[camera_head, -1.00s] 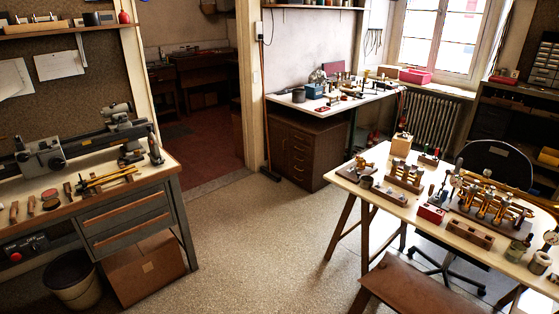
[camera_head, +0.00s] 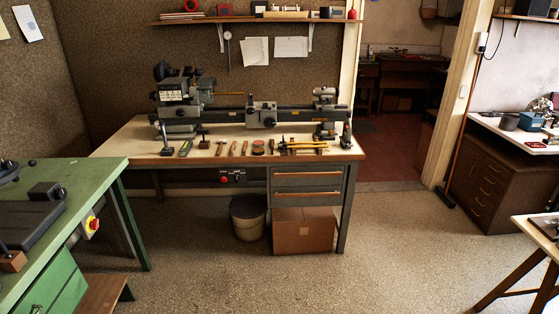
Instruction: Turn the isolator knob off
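I cannot tell for sure which of the two the task names. My gripper is not in view.
A lathe (camera_head: 262,114) and several hand tools are on the lathe bench. A bin (camera_head: 248,216) and a cardboard box (camera_head: 304,231) stand beneath it. A wooden table (camera_head: 535,226) is at the right edge. The speckled floor (camera_head: 300,285) in front is clear.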

